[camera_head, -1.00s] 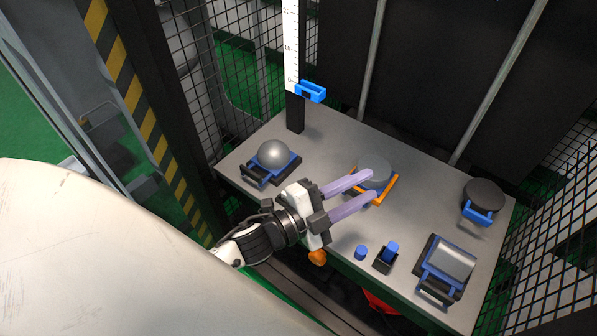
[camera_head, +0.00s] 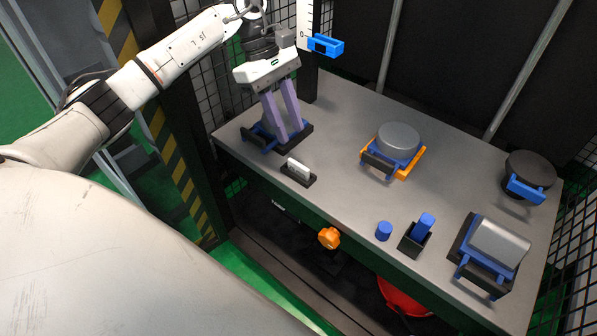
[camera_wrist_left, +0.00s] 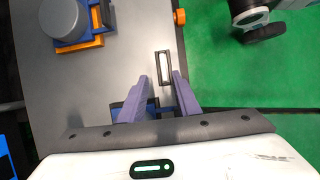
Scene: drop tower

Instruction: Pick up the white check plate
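The white check plate (camera_head: 299,167) stands in a small black holder near the table's front edge, left of centre. In the left wrist view the plate (camera_wrist_left: 165,66) shows just beyond the fingertips, in line with the gap between them. My left gripper (camera_head: 288,138) points down with its two purple fingers apart and nothing visible between them. In the head view it is above and to the left of the plate, in front of a blue and black cradle (camera_head: 250,141). My right gripper is not in view.
The grey disc (camera_head: 398,138) sits in an orange and blue cradle at mid table. A blue carriage (camera_head: 325,46) is on the scale tower by the arm. A black disc (camera_head: 530,168) and a grey cylinder (camera_head: 499,243) are at the right.

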